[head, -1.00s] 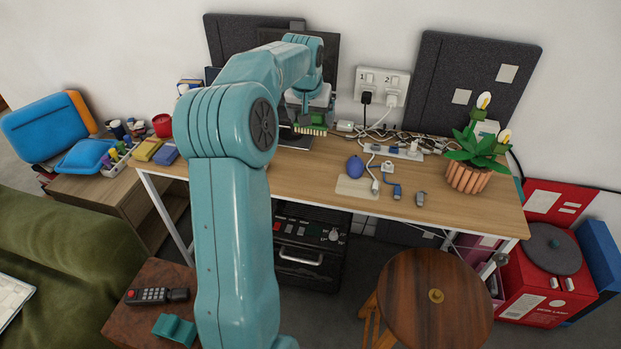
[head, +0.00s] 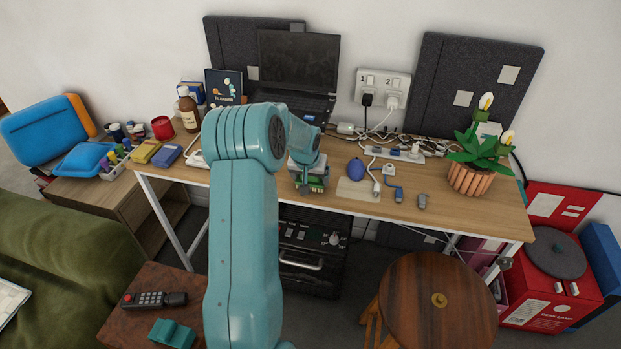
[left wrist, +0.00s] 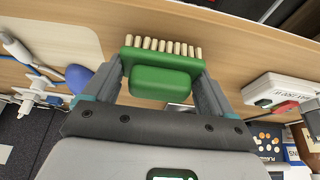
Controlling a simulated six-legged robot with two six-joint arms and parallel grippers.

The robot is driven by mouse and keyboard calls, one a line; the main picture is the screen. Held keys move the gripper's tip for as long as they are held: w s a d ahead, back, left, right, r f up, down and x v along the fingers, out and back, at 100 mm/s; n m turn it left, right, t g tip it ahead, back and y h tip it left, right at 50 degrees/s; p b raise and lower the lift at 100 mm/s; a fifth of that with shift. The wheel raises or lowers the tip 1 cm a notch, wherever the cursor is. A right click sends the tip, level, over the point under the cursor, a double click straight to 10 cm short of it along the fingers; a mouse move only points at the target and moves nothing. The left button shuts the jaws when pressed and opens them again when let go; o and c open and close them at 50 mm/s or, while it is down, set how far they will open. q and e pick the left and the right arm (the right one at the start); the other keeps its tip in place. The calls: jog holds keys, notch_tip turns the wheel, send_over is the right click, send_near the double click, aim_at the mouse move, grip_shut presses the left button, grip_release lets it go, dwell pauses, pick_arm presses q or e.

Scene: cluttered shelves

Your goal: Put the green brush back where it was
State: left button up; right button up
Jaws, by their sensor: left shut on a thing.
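The green brush (head: 316,187) is held in my left gripper (head: 308,172), over the front part of the wooden desk, left of the pale mat. In the left wrist view the brush (left wrist: 160,82) sits across between the two fingers of my left gripper (left wrist: 160,72), which is shut on it. Its pale bristles point to the top of that view, towards the bare wood. I cannot tell whether the brush touches the desk. My right gripper is not in view.
The desk (head: 460,212) holds a pale mat (head: 347,193), a blue rounded object (head: 355,169), cables and a power strip (head: 399,151). A laptop (head: 297,75) stands behind; a brown bottle (head: 188,110) stands back left, a potted plant (head: 470,178) right. A round stool (head: 438,325) stands in front.

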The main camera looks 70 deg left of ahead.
pick_arm(q)
jog(key=shift+f, duration=0.35)
jog(key=shift+r, duration=0.15)
jog(key=shift+f, duration=0.3)
jog(key=o, duration=0.9)
jog(key=shift+r, duration=0.35)
jog(key=v, duration=1.1)
jog(key=shift+s+d+r, duration=0.1)
jog(key=shift+d+r, duration=0.05)
jog(key=shift+r, duration=0.25)
